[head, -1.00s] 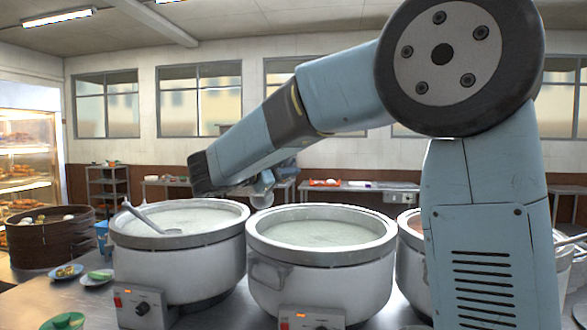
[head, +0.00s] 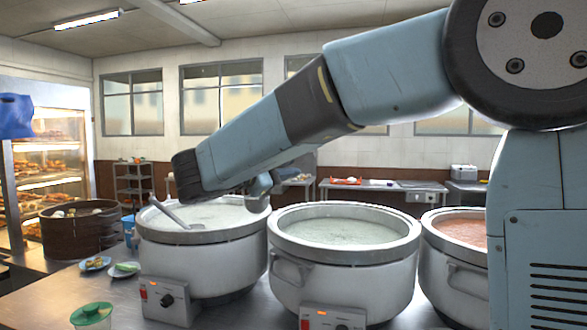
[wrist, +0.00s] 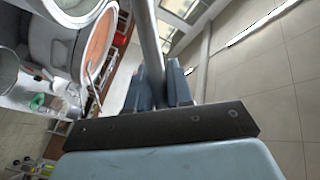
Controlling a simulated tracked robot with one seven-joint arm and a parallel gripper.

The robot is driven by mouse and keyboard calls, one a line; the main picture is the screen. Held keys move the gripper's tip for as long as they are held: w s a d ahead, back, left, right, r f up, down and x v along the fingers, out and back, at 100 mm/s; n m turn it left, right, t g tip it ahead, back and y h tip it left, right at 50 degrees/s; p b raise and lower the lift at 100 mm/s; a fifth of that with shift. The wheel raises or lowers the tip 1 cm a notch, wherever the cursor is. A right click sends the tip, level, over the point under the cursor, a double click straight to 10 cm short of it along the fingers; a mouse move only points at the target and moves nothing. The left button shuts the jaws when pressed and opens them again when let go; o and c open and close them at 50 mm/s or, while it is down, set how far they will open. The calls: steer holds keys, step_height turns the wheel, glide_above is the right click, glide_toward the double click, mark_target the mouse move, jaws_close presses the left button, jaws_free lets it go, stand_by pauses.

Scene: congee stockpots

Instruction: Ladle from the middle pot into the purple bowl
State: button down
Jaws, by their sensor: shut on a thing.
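The middle pot (head: 345,285) is a large white stockpot with a grey rim, full of pale congee, in the centre of the head view. My gripper (wrist: 154,78) shows in the wrist view, its two blue fingers shut on a grey rod (wrist: 148,40) that looks like a ladle handle. The rod's far end is out of that view. In the head view my arm reaches left above the pots, and the gripper is not clearly seen there. I cannot make out a purple bowl in either view.
The left pot (head: 205,270) holds pale congee and another ladle (head: 172,212) leaning on its rim. The right pot (head: 455,275) holds reddish congee. A steamer basket (head: 80,232), small plates (head: 125,269) and a green-lidded cup (head: 92,316) stand at left. Bare counter lies in front.

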steer(key=shift+s+a+n+t+y, duration=1.2)
steer(key=shift+s+a+n+y, duration=0.15)
steer(key=shift+s+a, duration=4.75)
step_height(320, 180, down, 32)
steer(key=shift+d, duration=0.15)
steer(key=shift+m, duration=0.25)
steer(key=shift+f, duration=0.65)
steer(key=shift+w+r, duration=0.1)
steer(key=shift+w+a+r+n+g, duration=0.15)
steer(key=shift+w+a+r+n, duration=0.15)
steer(key=shift+w+r+n, duration=0.3)
steer(key=shift+w+a+r+n+g, duration=0.2)
steer(key=shift+w+a+r+n, duration=0.2)
steer(key=shift+r, duration=0.35)
steer(key=shift+w+a+r+n+g, duration=0.15)
steer(key=shift+w+a+r+n, duration=0.1)
steer(key=shift+w+r+n, duration=0.3)
steer(key=shift+s+r, duration=0.1)
steer(key=shift+s, duration=0.05)
